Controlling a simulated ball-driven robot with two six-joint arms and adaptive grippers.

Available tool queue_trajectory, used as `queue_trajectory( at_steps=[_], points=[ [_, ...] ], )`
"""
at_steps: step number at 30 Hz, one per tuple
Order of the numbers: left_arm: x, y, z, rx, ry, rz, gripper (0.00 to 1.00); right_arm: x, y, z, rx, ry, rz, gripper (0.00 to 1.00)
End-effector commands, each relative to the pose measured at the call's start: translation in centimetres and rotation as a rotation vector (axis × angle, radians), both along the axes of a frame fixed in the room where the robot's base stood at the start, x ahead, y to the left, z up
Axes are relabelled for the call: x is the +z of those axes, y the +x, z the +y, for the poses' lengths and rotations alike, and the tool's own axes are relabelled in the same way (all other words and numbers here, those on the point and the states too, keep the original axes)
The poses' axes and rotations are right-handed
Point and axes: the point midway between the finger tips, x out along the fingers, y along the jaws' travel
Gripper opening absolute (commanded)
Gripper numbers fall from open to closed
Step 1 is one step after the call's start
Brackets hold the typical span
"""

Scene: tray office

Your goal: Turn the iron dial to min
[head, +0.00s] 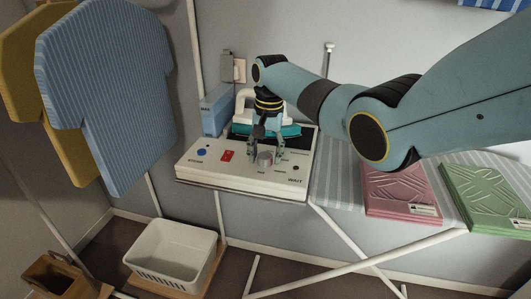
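A white ironing console (225,181) stands in the middle of the head view, with a small grey dial (265,159) on its top. An iron (246,112) with a white handle and a teal body rests at the back of the console. My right gripper (266,150) reaches down from above, in front of the iron. Its two fingers are spread, one on either side just above and behind the dial, and look apart from it. The dial's pointer and the small marks around it are too small to read. My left gripper is not in view.
A blue button (202,153) and a red switch (227,156) sit left of the dial. A blue box (216,110) stands behind. Folded pink (398,189) and green (489,195) cloths lie right on the striped board. Shirts (108,85) hang left; a white basket (171,252) stands below.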

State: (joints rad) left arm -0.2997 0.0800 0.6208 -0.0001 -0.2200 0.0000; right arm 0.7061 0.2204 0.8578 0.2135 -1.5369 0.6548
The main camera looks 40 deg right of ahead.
Motion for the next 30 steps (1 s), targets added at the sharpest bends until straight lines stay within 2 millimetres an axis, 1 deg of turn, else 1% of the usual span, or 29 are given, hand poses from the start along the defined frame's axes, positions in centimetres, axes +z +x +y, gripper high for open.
queue_trajectory(
  at_steps=[1,6,9,16,20,26,30],
  points=[
    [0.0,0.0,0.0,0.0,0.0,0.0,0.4,0.0,0.0,0.0,0.0,0.0,0.0,0.39],
    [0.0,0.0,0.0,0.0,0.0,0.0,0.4,0.0,0.0,0.0,0.0,0.0,0.0,0.17],
    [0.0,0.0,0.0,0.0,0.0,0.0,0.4,0.0,0.0,0.0,0.0,0.0,0.0,0.06],
    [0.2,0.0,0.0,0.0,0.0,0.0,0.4,0.0,0.0,0.0,0.02,0.001,0.001,0.06],
    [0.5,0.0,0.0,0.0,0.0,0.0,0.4,0.1,0.0,0.0,0.067,0.0,0.0,0.06],
    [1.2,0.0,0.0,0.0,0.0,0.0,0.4,0.2,0.1,0.0,0.199,0.0,0.0,0.06],
    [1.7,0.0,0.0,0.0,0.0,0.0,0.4,0.2,0.1,-0.1,0.325,0.001,0.001,0.06]
  ],
)
